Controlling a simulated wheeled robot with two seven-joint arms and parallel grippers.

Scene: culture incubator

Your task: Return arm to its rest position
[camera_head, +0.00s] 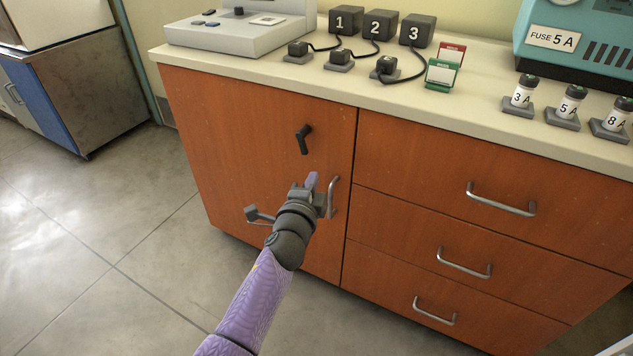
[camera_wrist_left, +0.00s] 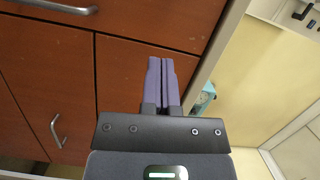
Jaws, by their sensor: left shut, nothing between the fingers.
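My left arm (camera_head: 256,297) reaches up from the bottom middle of the head view towards the orange-brown cabinet door (camera_head: 235,130). My left gripper (camera_head: 312,180) is at its end, in front of the door and beside the vertical metal door handle (camera_head: 333,197). In the left wrist view, its two purple fingers (camera_wrist_left: 160,68) lie side by side, shut with nothing between them. I cannot tell from these views whether the gripper touches the handle. My right gripper is not in view.
A black lever (camera_head: 303,138) sticks out of the door above the gripper. Drawers with metal handles (camera_head: 500,199) are to the right. The countertop (camera_head: 475,105) above holds numbered black blocks (camera_head: 380,24), fuses (camera_head: 570,101) and a teal device (camera_head: 590,45). The floor (camera_head: 90,240) at left is clear.

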